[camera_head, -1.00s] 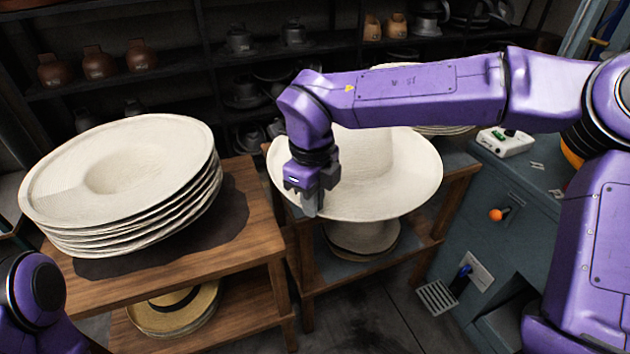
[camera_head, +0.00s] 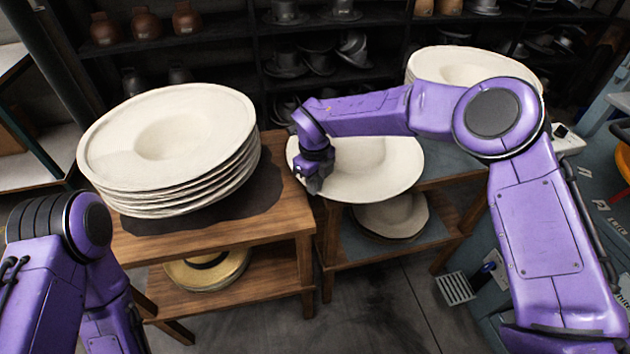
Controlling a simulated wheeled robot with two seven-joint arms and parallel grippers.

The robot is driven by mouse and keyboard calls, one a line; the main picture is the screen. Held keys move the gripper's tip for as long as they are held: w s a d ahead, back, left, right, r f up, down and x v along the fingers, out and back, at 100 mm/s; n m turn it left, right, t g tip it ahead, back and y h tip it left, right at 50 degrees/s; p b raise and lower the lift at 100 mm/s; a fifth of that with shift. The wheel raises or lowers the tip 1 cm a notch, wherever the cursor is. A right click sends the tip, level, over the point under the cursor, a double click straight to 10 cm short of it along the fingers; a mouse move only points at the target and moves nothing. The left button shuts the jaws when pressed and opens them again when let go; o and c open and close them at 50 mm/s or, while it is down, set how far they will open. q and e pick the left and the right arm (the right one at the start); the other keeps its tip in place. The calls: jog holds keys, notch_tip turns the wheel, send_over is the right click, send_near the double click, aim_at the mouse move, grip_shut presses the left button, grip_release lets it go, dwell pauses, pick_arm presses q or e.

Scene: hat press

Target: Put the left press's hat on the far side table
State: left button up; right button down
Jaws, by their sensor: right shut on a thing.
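A wide-brimmed cream hat (camera_head: 375,183) is at the middle of the view, brim spread flat and its crown hollow facing up. My right gripper (camera_head: 314,186) is shut on the left edge of its brim. The hat is over a wooden side table (camera_head: 445,180) with a grey-blue top; I cannot tell whether it touches the top. Behind it, to the right, stands a stack of cream hats (camera_head: 470,68), partly hidden by my right arm. My left arm shows at the lower left, but its gripper is not in view.
A nearer wooden table (camera_head: 285,225) on the left holds a tall stack of cream hats (camera_head: 165,145) on a dark mat. Straw hats (camera_head: 207,268) lie on its lower shelf, and more hats (camera_head: 392,215) on the other table's lower shelf. Dark shelves stand behind; a blue machine is at right.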

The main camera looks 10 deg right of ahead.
jog(key=shift+w, duration=0.1)
jog(key=shift+f, duration=0.25)
jog(key=c, duration=1.2)
grip_release()
jog(key=shift+r, duration=0.1)
jog(key=shift+c, duration=0.2)
notch_tip(320, 180, up, 12)
jog(key=shift+r+b, duration=0.2)
jog(key=shift+b, duration=0.25)
